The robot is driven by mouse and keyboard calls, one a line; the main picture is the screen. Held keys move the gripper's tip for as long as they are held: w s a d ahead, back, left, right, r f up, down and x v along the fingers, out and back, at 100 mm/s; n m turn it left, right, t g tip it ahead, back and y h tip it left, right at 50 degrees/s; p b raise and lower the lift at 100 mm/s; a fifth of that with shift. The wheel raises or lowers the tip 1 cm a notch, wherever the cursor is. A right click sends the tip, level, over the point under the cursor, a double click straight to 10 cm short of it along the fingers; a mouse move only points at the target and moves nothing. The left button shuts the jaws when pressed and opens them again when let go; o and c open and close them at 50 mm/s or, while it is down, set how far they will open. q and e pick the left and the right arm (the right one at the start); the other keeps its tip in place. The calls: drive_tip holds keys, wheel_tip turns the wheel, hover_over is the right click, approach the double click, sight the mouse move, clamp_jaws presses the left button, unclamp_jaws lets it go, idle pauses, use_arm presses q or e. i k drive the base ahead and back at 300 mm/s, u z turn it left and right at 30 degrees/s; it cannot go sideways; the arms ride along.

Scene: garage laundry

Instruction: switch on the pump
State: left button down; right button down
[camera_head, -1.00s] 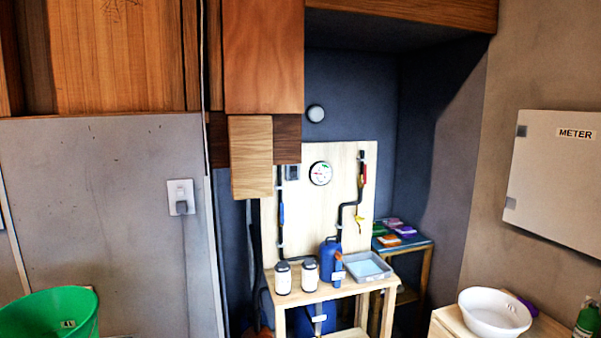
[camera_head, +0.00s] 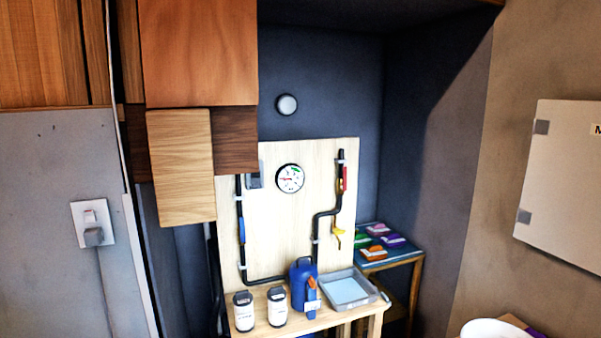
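A pale wooden board (camera_head: 285,225) stands upright in the dark alcove and carries black pipes (camera_head: 318,238) and a round white gauge (camera_head: 290,178). A small dark box (camera_head: 255,176), possibly a switch, sits at the board's upper left, partly hidden by the hanging wooden cabinet. The pipes carry a blue handle (camera_head: 241,230), a red handle (camera_head: 345,178) and a yellow handle (camera_head: 337,237). A blue container (camera_head: 303,275) stands on the bench below. A wall switch with a plug (camera_head: 93,226) is on the grey wall at the left. I cannot identify the pump for certain. Neither gripper is in view.
The wooden bench (camera_head: 375,328) holds two white jars (camera_head: 277,306) and a grey tray (camera_head: 350,289). Hanging wooden cabinets (camera_head: 182,168) jut out at the upper left. A side table (camera_head: 398,258) holds coloured packets. A meter box (camera_head: 565,190) and a white basin (camera_head: 492,329) are at the right.

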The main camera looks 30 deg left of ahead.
sight(255, 179)
drive_tip(key=u, duration=0.2)
drive_tip(key=i, duration=0.85)
drive_tip(key=u, duration=0.9)
drive_tip(key=i, duration=0.45)
drive_tip(key=u, duration=0.5)
